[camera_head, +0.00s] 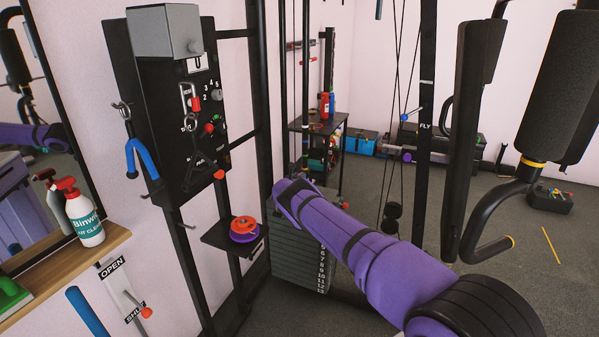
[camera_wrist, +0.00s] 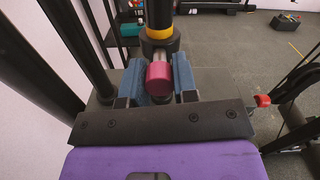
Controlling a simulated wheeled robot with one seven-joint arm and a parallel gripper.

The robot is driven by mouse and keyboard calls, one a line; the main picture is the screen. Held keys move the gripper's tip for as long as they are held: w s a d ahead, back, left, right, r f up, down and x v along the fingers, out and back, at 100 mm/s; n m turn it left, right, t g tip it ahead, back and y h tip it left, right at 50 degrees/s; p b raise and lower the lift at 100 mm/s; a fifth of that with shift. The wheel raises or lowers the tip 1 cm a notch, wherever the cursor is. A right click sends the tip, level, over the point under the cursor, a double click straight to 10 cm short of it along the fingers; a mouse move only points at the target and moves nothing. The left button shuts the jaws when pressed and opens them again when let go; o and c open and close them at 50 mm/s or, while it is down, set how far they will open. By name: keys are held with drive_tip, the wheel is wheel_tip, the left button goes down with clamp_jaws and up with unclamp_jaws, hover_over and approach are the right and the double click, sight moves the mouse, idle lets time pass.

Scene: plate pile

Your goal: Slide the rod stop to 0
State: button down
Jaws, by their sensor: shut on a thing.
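My gripper (camera_wrist: 158,70) shows in the wrist view with its two blue fingers shut on a crimson knob (camera_wrist: 160,81). The knob sits at a black collar with a yellow band (camera_wrist: 159,34), in line with a dark bar; this looks like the rod stop, but I cannot be sure. A fingertip stands on each side of the knob. In the head view my purple arm reaches to the weight machine, and my gripper and the knob are hidden there. I cannot make out a scale or a 0 mark by the knob.
Dark uprights (camera_wrist: 86,45) stand close on the left of my gripper. A red knob (camera_wrist: 262,100) is at the right. The numbered weight stack (camera_head: 300,262) is beside my arm. A shelf with orange and purple discs (camera_head: 244,229) is left. Open floor (camera_head: 515,290) lies right.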

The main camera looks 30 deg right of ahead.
drive_tip(key=shift+s+f, duration=0.1)
drive_tip(key=shift+f, duration=0.3)
drive_tip(key=c, duration=0.9)
unclamp_jaws()
drive_tip(key=shift+a, duration=0.15)
drive_tip(key=v, duration=1)
drive_tip(key=shift+s+a, duration=0.15)
drive_tip(key=shift+s, duration=0.05)
drive_tip(key=shift+r, duration=0.1)
